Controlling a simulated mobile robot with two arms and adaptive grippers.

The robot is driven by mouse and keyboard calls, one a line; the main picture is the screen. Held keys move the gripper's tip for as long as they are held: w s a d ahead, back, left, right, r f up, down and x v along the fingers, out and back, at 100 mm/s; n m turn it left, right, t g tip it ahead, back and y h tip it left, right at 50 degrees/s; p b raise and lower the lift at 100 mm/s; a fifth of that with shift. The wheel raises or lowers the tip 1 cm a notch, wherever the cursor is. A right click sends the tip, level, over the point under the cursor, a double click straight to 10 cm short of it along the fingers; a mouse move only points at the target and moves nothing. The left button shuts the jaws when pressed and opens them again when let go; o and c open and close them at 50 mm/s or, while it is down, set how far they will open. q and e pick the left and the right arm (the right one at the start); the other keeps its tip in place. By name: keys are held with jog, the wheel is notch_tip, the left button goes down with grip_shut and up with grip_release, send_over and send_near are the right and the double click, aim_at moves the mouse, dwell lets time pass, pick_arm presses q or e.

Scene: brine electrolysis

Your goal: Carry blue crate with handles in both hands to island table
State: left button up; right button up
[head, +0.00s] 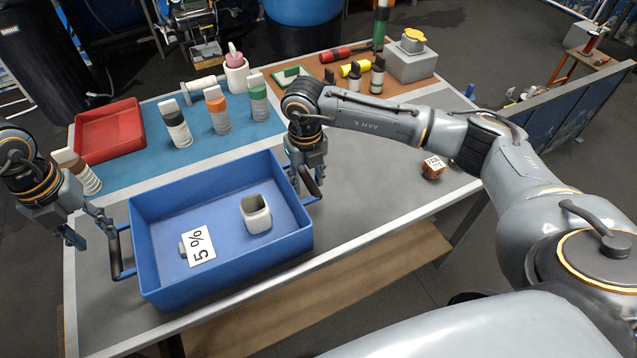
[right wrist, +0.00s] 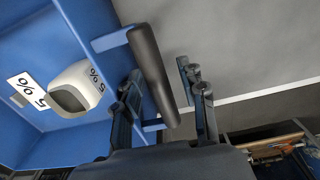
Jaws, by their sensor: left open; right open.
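The blue crate (head: 175,292) stands on the grey tabletop near its front edge, with a dark handle on its left end and another on its right end. Inside are a white square cup (head: 256,213) and a white "5 %" card (head: 198,246). My left gripper (head: 84,238) is open, just left of the crate's left handle (head: 117,252) and apart from it. My right gripper (head: 308,185) is open at the right handle (head: 311,180). In the right wrist view that handle (right wrist: 152,75) lies between the spread fingers. The island table cannot be identified for certain.
A red tray (head: 109,133) and several capped bottles stand on the blue mat behind the crate. A brown mat with tools and a grey box (head: 411,64) lies further back. A small brown cube (head: 433,168) sits right of the crate. Bare tabletop lies around it.

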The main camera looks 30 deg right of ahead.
notch_tip(320, 180, up, 12)
dwell(0.5)
jog(key=shift+f, duration=0.1)
